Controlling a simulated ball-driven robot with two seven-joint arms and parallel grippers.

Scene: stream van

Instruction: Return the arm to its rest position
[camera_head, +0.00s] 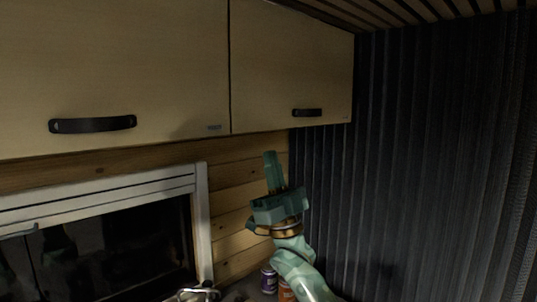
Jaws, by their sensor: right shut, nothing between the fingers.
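My right gripper (270,168) shows right of the picture's middle, in front of the wooden wall and just below the upper cupboards. Its green arm comes up from the bottom edge. The fingers point up and are closed together, with nothing visible between them. My left gripper does not show in the head view.
Two wooden upper cupboard doors (110,60) with black handles (92,124) hang above. A white-framed window (201,225) is at the lower left. A dark ribbed curtain (430,150) fills the right. Small cans (268,279) stand below, close beside my arm.

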